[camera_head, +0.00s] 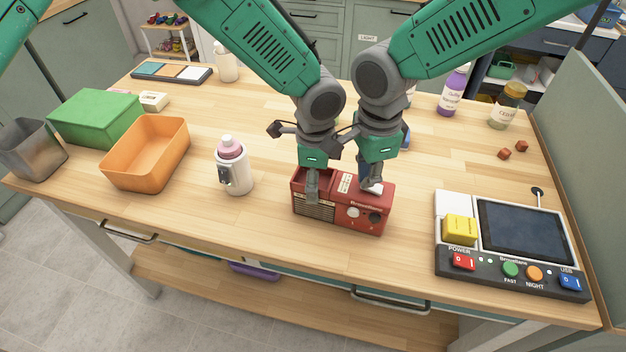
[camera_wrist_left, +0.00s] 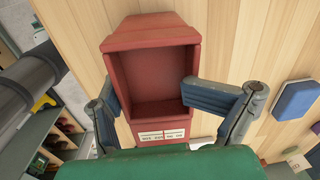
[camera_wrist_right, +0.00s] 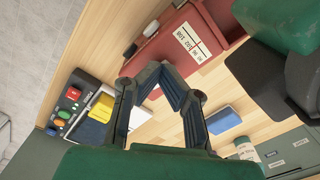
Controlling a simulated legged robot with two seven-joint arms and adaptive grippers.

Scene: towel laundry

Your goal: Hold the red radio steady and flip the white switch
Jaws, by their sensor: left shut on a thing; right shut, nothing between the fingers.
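The red radio (camera_head: 345,214) stands upright on the wooden table, its dials and speaker grille facing the front edge. My left gripper (camera_head: 313,190) is shut on the radio's left part; the left wrist view shows its fingers at the radio's body (camera_wrist_left: 150,75), around its open top recess. The white switch (camera_head: 375,188) shows on top of the radio's right end. My right gripper (camera_head: 368,180) is shut and empty, fingertips right at the switch; I cannot tell whether they touch. In the right wrist view its closed fingers (camera_wrist_right: 158,72) lie beside the radio (camera_wrist_right: 165,42).
A console (camera_head: 510,245) with a dark screen and coloured buttons stands to the right. A white bottle (camera_head: 235,170), an orange bin (camera_head: 147,152) and a green box (camera_head: 95,118) stand to the left. Bare table lies between the radio and the console.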

